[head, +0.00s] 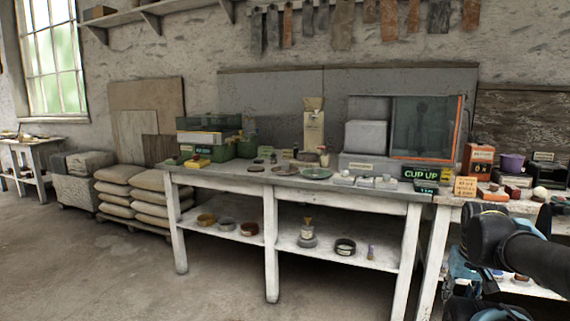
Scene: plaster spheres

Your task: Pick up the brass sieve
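A round, shallow, brass-coloured vessel (206,219) sits on the lower shelf of the long white workbench (300,184), at its left end. It looks like the brass sieve, but it is too small to make out any mesh. My black arm shows at the lower right, well to the right of the vessel and nearer the camera. I cannot make out any gripper fingers in this view.
A grey round dish (227,225) and a reddish-brown one (249,229) stand just right of the vessel. A dark ring-shaped vessel (345,246) is farther right, past a bench leg (271,262). Stacked sacks (125,192) stand left. The floor in front (110,280) is clear.

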